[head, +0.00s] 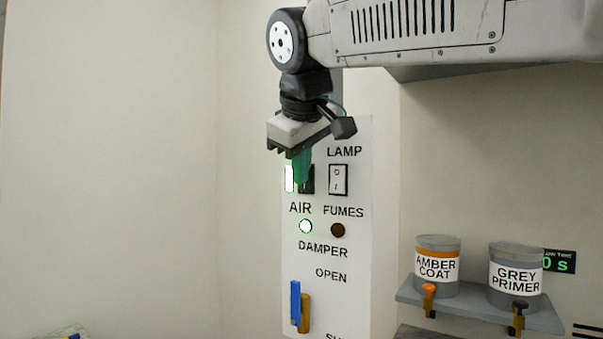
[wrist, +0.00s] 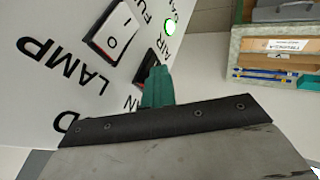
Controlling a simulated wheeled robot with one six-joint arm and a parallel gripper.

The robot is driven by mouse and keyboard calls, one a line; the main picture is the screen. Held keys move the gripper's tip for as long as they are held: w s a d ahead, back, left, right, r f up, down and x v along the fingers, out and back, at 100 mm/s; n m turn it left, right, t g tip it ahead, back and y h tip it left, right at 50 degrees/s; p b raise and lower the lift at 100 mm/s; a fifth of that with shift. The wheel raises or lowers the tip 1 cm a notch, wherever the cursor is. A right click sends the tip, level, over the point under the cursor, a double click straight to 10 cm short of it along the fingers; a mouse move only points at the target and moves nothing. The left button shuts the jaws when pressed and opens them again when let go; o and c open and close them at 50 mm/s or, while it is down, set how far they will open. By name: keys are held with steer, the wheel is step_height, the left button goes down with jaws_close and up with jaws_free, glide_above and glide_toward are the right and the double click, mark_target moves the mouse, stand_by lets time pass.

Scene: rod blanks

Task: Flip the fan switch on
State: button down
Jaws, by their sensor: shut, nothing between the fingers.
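The fan switch (head: 309,181) is a dark rocker on the white panel, left of the lamp switch (head: 338,180). My gripper (head: 302,180) is shut and empty, its green fingertips in front of the fan switch and covering much of it. In the wrist view, the green fingers (wrist: 157,88) overlap the dark fan switch (wrist: 146,66), with part of its label showing as "AN". I cannot tell which way the fan switch is tipped, or whether the fingers touch it. The green light (head: 305,226) under AIR is lit.
The FUMES light (head: 337,230) is dark. The panel (head: 355,250) also has a damper with a blue lever (head: 295,303) below. Two labelled cans, amber coat (head: 437,266) and grey primer (head: 515,275), stand on a shelf at right. Left of the panel is bare wall.

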steer(key=s+a+r, duration=0.3)
steer(key=s+r, duration=0.3)
steer(key=s, duration=0.4)
steer(key=shift+s+r, duration=0.2)
steer(key=shift+r, duration=0.1)
stand_by(0.4)
